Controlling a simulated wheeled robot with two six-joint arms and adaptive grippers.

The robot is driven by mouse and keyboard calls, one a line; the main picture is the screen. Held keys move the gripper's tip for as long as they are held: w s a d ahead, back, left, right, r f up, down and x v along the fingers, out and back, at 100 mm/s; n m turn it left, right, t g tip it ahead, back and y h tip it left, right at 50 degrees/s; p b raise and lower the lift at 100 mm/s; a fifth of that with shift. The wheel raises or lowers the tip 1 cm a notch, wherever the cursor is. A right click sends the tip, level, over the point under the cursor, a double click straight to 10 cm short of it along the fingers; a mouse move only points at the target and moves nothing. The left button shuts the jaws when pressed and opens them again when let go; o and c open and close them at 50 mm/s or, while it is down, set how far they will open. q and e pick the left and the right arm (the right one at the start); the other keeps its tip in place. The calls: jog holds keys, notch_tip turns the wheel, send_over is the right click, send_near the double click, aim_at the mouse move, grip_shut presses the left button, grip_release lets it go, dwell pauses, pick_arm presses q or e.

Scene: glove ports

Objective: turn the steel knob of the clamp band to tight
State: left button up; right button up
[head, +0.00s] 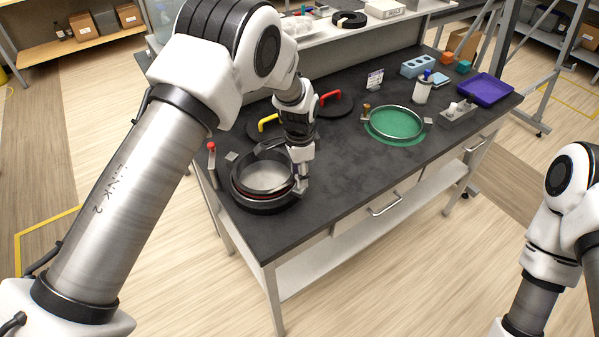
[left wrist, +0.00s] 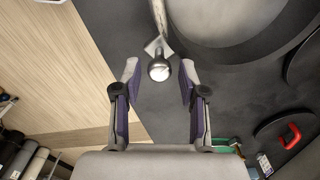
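The steel knob (left wrist: 159,71) shows in the left wrist view as a shiny ball at the end of a pale metal lever (left wrist: 159,20). My left gripper (left wrist: 160,75) is open, with one finger on each side of the knob and a gap visible on both sides. In the head view my left gripper (head: 301,184) is at the right front rim of the black round port (head: 262,204), which has a grey inside and a dark red band. The gripper mostly hides the knob there. My right arm is at the right edge, its gripper out of frame.
A red-tipped lever (head: 211,148) stands left of the port. Discs with a yellow handle (head: 268,122) and a red handle (head: 330,97) lie behind. A green port (head: 396,124) with a steel ring is to the right. The front middle of the dark bench is clear.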

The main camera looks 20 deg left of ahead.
pick_arm(q)
jog(key=shift+w, duration=0.1)
notch_tip(320, 180, up, 12)
dwell(0.5)
